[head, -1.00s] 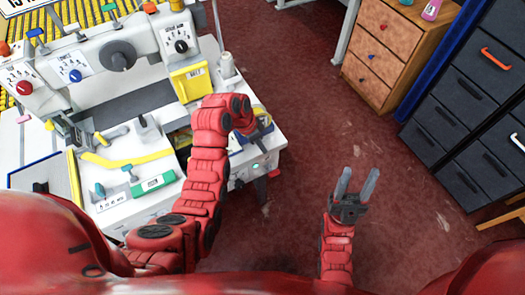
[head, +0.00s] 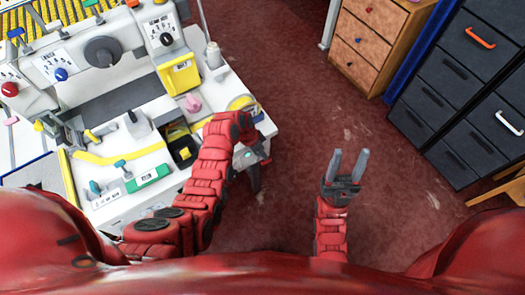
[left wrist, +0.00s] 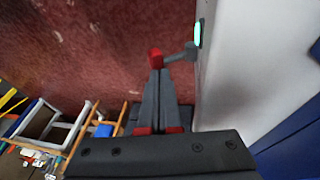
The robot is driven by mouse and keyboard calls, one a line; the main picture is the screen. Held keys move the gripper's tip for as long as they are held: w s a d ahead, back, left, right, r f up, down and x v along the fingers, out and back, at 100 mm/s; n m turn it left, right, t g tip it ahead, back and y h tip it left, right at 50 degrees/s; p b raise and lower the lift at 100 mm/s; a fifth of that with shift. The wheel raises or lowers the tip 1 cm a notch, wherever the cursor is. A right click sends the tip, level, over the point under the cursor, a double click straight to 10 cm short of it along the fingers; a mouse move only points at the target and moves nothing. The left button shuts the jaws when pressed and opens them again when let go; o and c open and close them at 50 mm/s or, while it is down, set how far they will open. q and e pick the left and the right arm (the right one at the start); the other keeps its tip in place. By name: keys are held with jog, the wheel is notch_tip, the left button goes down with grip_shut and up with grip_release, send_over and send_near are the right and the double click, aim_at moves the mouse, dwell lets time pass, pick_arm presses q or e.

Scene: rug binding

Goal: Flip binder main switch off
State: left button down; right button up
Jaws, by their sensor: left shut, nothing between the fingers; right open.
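The binder's main switch shows in the left wrist view as a grey lever with a red tip (left wrist: 155,56), standing out from the white panel beside a lit green lamp (left wrist: 198,33). My left gripper (left wrist: 160,76) is shut and empty. Its fingertips are right at the red tip, and I cannot tell whether they touch it. In the head view my left gripper (head: 254,184) points down beside the front right corner of the white binder table (head: 115,211), near the green lamp (head: 266,161). The lever itself is not clear there. My right gripper (head: 346,170) is open and empty above the floor.
The binding machine (head: 100,50) stands on the table with a yellow box (head: 179,75) and a thread cone (head: 213,55). A wooden drawer unit (head: 368,42) and dark drawer cabinets (head: 445,90) stand at the right. The red floor between is clear.

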pick_arm(q)
jog(key=shift+s+d+f, duration=0.1)
jog(key=shift+s, duration=0.1)
dwell(0.3)
jog(key=shift+s+d+f+t+y+b, duration=0.1)
jog(key=shift+t+y+b, duration=0.2)
jog(key=shift+t, duration=0.1)
jog(key=shift+s+d+f+t+y+b, duration=0.25)
jog(key=shift+s+f+t+y+b, duration=0.15)
jog(key=shift+t, duration=0.2)
notch_tip(320, 180, down, 6)
jog(key=s+d+m+t+y+b, duration=0.1)
jog(key=s+t+y+b, duration=0.1)
jog(key=t+y+b, duration=0.2)
jog(key=shift+s+d+m+t+b, duration=0.25)
jog(key=shift+t+b, duration=1.25)
jog(key=shift+b, duration=2.15)
jog(key=shift+w+r, duration=0.1)
jog(key=shift+r, duration=0.1)
